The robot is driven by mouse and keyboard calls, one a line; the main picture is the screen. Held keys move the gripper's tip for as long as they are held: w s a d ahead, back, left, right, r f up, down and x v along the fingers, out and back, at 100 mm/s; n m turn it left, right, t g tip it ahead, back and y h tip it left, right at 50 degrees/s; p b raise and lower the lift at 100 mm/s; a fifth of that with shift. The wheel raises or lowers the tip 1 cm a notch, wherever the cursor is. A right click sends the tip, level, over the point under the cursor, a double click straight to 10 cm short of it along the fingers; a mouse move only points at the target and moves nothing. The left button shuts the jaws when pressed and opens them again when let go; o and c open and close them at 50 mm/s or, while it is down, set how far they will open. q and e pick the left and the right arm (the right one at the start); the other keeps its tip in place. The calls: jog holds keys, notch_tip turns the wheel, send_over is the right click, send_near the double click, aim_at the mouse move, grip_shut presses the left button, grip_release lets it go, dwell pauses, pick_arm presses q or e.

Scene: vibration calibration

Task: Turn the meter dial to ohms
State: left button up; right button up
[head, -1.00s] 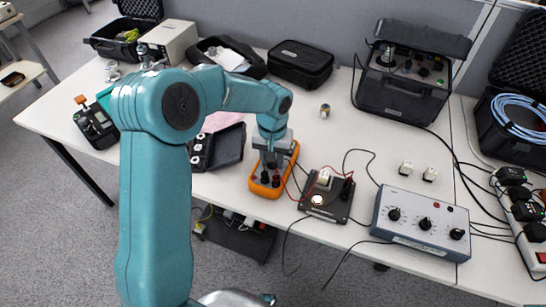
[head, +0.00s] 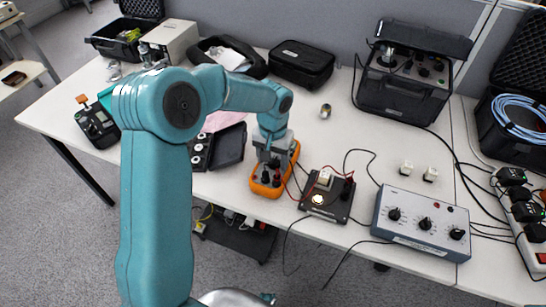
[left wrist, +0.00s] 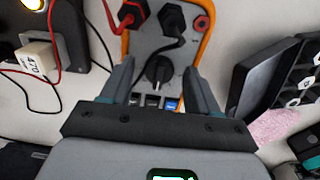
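The orange-rimmed meter (head: 256,188) lies on the table's front part, under my left gripper (head: 268,160). In the left wrist view its grey face (left wrist: 143,48) shows a black round dial (left wrist: 158,70) with a pale pointer mark. My left gripper (left wrist: 158,82) is open, with one finger on each side of the dial. I cannot tell whether the fingers touch it. A row of small buttons (left wrist: 153,101) shows just in front of the gripper body. Black and red plugs (left wrist: 132,13) sit in the meter's jacks. My right gripper is not in view.
A black board with a glowing lamp (head: 317,199) stands right of the meter, joined by red and black leads. Farther right is a grey box with knobs (head: 422,222). A black open case (head: 231,146) lies close on the left. Bare table lies behind the meter.

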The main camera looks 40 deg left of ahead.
aim_at(273, 161)
pick_arm(q)
notch_tip(273, 161, up, 16)
jog(key=p, duration=0.1)
jog(key=shift+r+p, duration=0.15)
jog(key=shift+p, duration=0.15)
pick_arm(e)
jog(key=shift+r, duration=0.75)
